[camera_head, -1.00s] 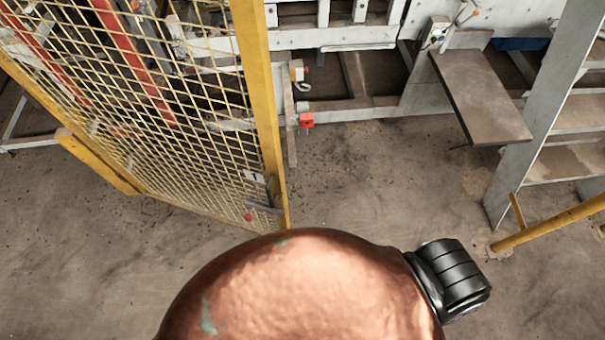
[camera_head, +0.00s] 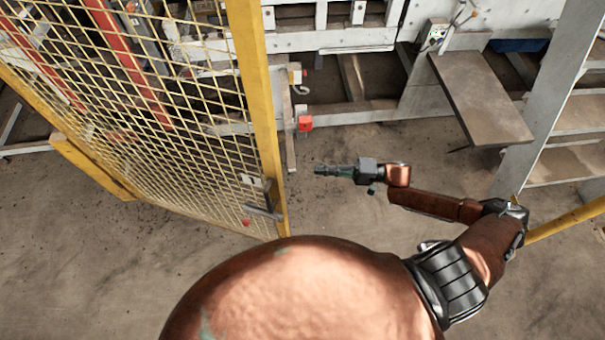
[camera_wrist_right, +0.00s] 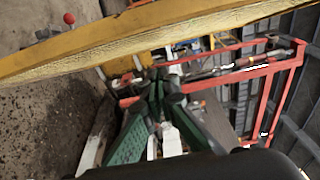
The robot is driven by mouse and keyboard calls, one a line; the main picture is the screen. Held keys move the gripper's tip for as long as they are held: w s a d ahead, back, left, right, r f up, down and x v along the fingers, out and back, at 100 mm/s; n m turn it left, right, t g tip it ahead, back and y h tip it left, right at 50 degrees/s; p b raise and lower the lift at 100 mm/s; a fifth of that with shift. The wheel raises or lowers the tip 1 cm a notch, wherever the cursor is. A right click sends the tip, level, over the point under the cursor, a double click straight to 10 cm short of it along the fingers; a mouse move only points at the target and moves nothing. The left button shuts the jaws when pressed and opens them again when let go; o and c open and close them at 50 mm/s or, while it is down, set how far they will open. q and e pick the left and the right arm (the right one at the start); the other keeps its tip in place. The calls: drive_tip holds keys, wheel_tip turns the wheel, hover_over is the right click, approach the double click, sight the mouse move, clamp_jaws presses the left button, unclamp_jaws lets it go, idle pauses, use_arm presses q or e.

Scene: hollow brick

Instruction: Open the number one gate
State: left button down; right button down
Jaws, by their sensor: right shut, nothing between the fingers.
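The yellow mesh gate (camera_head: 180,130) fills the left of the head view, standing at an angle to the machine behind it. Its upright yellow edge post (camera_head: 258,110) has a grey latch handle (camera_head: 262,212) and a red knob (camera_head: 246,222) near its lower end. My right gripper (camera_head: 318,170) is shut and empty, to the right of the post and apart from it in the picture. In the right wrist view, the gripper (camera_wrist_right: 160,76) points past the yellow gate frame (camera_wrist_right: 150,32); the red knob (camera_wrist_right: 69,18) shows top left. No gate number is readable. My left gripper is out of view.
The grey machine frame (camera_head: 330,38) runs along the back, with a red box (camera_head: 305,123) low on it. A brown slab (camera_head: 480,100) and grey steps (camera_head: 570,115) stand at right. A yellow rail (camera_head: 570,217) lies beyond my arm. The floor beside the gate is bare.

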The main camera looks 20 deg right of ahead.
drive_tip(key=w+a+p, duration=0.1)
drive_tip(key=a, duration=1)
